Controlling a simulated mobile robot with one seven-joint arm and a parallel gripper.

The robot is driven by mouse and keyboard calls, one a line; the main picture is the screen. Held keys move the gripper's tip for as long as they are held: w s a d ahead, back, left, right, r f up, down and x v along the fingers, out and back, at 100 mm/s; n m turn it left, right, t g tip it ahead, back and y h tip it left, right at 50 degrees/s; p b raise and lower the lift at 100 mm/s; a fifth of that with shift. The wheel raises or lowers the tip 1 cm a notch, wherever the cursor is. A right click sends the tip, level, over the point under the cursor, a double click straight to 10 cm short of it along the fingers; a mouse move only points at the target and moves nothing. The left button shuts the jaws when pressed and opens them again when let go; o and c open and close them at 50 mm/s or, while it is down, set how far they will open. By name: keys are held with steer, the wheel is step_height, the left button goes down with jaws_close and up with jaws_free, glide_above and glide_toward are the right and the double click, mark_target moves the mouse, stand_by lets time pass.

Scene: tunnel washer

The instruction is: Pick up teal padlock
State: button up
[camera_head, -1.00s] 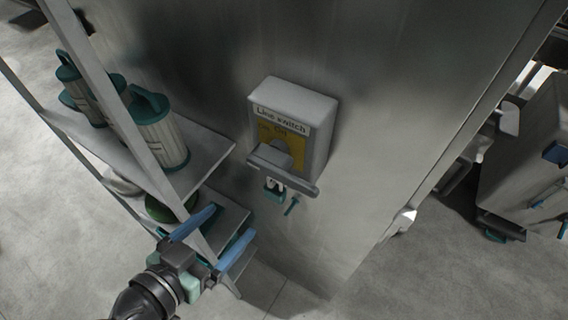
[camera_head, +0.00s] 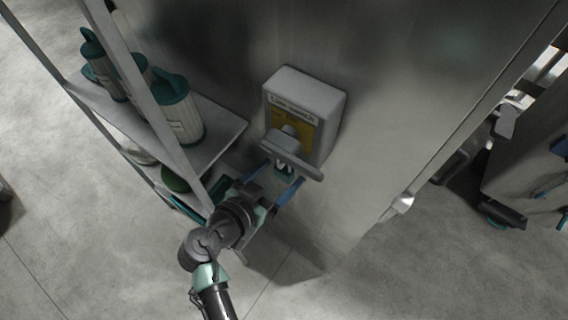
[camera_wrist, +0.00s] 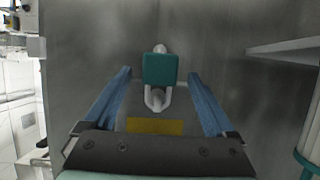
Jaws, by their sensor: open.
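The teal padlock (camera_wrist: 160,69) hangs by its pale shackle below the handle of the line switch box (camera_head: 302,113). In the wrist view its square teal body lies between the two blue fingers of my gripper (camera_head: 283,176), with a gap on each side. My gripper is open and no finger visibly touches the padlock.
The switch box is fixed to a large grey metal wall panel (camera_head: 390,90). Close on the left stands a shelf rack (camera_head: 215,150) with teal-lidded canisters (camera_head: 180,108). A grey cart (camera_head: 525,165) stands at the far right. The floor in front is clear.

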steer(key=shift+w+d+f, duration=0.25)
steer(key=shift+w+d, duration=0.05)
steer(key=shift+w, duration=0.05)
steer(key=c, duration=1.4)
jaws_close()
steer(key=shift+r, duration=0.15)
steer(key=shift+r+b, duration=0.4)
steer(key=shift+r, duration=0.05)
steer(key=s+a+b, duration=0.6)
steer(key=s+a, duration=0.4)
steer(key=s, duration=0.4)
steer(key=shift+s+a+r, duration=0.2)
steer(key=shift+s+a, duration=0.1)
